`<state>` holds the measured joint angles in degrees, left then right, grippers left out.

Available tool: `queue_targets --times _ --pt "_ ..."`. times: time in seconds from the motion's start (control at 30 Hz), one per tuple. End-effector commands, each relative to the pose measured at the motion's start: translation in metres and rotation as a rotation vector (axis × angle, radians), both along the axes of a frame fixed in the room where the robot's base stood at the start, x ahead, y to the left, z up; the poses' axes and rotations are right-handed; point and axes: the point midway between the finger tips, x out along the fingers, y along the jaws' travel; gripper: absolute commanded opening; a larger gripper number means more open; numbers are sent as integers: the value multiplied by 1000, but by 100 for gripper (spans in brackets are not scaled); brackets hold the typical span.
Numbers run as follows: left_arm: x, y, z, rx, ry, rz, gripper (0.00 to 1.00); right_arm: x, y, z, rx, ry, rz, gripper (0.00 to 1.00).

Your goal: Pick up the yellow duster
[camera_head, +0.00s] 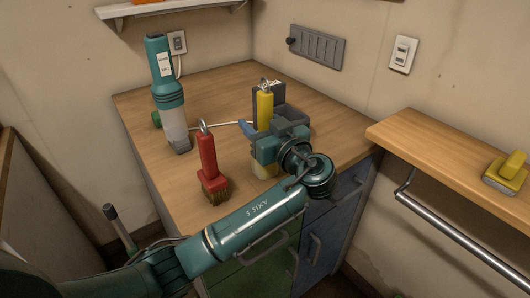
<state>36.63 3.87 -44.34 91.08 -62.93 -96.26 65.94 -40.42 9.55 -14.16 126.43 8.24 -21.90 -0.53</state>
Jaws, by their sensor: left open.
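The yellow duster (264,108) stands upright on the wooden counter, with a metal ring at its top. Its handle shows above my left gripper (259,138), and a pale yellow lower part shows just below it. My left gripper is open and level with the duster's middle. It covers that part of the duster, so I cannot tell whether the fingers touch it. My right gripper is out of view.
A red-handled brush (208,160) stands left of the duster, and a teal and grey bottle-like device (168,95) behind it. A dark box (292,110) sits behind the gripper. On the right shelf (440,140) lies a yellow and grey block (507,173).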

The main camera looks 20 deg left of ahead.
Motion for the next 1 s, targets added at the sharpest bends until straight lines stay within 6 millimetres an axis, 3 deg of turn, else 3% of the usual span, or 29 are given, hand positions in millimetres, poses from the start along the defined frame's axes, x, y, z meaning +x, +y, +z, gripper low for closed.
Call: queue_targets --times 0.07,0.7,1.0 --pt "0 0 0 0 0 0 51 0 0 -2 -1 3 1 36" --pt "-1 -1 0 -1 1 0 0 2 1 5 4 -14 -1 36" --pt "-1 -1 0 -1 1 0 0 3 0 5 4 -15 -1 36"
